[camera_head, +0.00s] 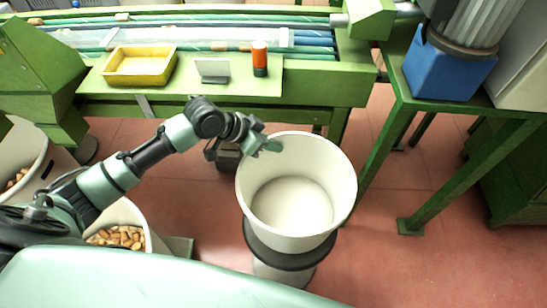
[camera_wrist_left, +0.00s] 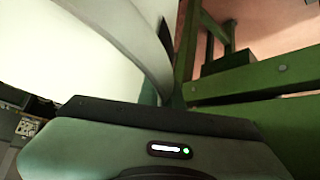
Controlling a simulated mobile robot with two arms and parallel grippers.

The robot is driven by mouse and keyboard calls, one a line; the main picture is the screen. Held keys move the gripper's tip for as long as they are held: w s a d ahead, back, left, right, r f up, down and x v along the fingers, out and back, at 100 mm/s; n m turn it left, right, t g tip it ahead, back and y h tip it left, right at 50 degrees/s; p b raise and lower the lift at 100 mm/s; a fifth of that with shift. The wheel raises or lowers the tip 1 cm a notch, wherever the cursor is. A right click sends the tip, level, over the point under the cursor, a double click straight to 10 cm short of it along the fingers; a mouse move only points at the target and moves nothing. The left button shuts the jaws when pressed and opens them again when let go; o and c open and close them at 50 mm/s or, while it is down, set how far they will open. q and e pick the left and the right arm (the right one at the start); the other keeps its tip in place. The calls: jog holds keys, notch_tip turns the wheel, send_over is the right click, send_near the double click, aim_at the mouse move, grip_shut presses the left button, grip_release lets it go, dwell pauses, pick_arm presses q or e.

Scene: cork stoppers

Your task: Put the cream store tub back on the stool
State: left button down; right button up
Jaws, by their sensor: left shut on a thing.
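The cream store tub (camera_head: 297,238) is round, open at the top and empty inside, right of centre in the head view. My left gripper (camera_head: 269,146) is shut on its far-left rim. In the left wrist view the tub's pale wall (camera_wrist_left: 75,50) fills the upper left. The stool (camera_head: 283,278), with a dark round seat and a pale base, shows directly below the tub. The tub looks upright and over the seat. The tub hides most of the seat, and I cannot tell whether the two touch. My right gripper does not show.
A green machine bench (camera_head: 200,84) runs behind, carrying a yellow tray (camera_head: 140,81) and an orange-and-black cylinder (camera_head: 260,65). A green stand with a blue block (camera_head: 447,72) is at right. Tubs of corks (camera_head: 118,237) stand at left. Red floor (camera_head: 385,250) is clear right of the stool.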

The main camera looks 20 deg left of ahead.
aim_at(273, 155)
pick_arm(q)
jog(key=shift+f, duration=2.9)
jog(key=c, duration=1.6)
grip_release()
